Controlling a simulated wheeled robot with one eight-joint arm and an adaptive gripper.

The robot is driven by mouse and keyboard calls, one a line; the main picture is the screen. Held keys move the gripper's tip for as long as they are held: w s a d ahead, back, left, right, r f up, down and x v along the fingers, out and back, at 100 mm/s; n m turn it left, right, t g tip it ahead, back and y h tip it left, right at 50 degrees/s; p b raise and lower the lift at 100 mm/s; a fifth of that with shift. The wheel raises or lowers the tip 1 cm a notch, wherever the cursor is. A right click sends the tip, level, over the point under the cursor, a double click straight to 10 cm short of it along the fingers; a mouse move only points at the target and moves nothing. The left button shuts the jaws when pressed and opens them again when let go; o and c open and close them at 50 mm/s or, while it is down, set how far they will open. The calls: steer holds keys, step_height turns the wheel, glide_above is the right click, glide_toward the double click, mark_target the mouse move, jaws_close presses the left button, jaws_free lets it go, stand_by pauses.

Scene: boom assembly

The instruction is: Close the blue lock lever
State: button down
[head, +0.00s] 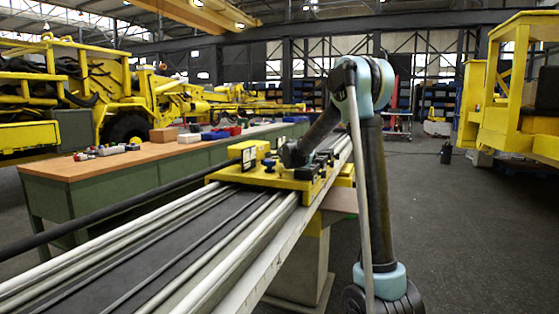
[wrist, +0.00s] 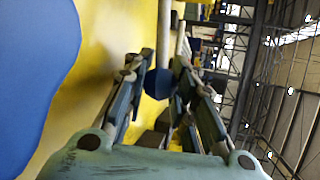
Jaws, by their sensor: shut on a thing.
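The blue lock lever (wrist: 158,82) shows in the wrist view as a dark blue knob-like part between my two fingers. My gripper (wrist: 160,70) is closed around it, one finger on each side. Most of the lever beyond the knob is hidden by the fingers. In the head view my gripper (head: 292,155) is low over the yellow carriage (head: 235,175) on the boom, and the grip itself is too small to make out. A blue part (head: 268,162) shows just left of it. A large, blurred blue shape (wrist: 35,70) fills the wrist view's left edge.
The boom rails (head: 150,265) run from the lower left to the carriage. A workbench (head: 160,160) with boxes and small parts stands to the left. Yellow machines (head: 130,90) stand behind it and at the right (head: 510,100). The floor (head: 460,230) on the right is open.

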steer(key=shift+s, duration=0.1)
steer(key=c, duration=1.3)
jaws_free()
steer(key=shift+v, duration=3.9)
steer(key=shift+f, duration=0.1)
